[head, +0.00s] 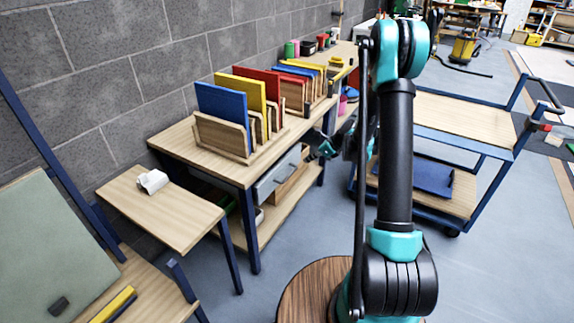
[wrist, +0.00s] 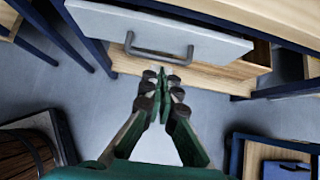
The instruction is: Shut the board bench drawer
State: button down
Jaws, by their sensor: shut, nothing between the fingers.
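The board bench (head: 176,142) is a wooden-topped table with dark blue legs along the block wall. Its drawer (head: 272,180) has a light grey front and hangs under the top, pulled out with some of its wooden side showing. In the wrist view the drawer front (wrist: 205,35) spans the top, with a grey bar handle (wrist: 160,52) on it. My gripper (wrist: 161,82) is shut and empty, its fingertips pointing at the drawer just below the handle in the picture. I cannot tell whether they touch it. In the head view my gripper (head: 318,152) is beside the drawer, partly hidden by my arm.
Blue, yellow and red boards in wooden racks (head: 222,137) stand on the bench. A small side table (head: 185,215) with a white item is at left. A blue-framed cart (head: 465,112) stands at right. Grey floor (head: 290,240) is clear before the bench.

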aim_at(279, 164)
jog(key=x, duration=0.3)
jog(key=a+r+x, duration=0.1)
jog(key=x, duration=0.7)
jog(key=shift+s+a, duration=0.1)
jog(key=shift+a, duration=0.4)
jog(key=shift+w+a, duration=0.4)
jog(key=shift+a, duration=0.2)
jog(key=shift+w+a, duration=0.35)
jog(key=shift+a, duration=0.25)
jog(key=shift+w+a, duration=0.35)
jog(key=shift+a, duration=0.3)
jog(key=shift+d, duration=0.1)
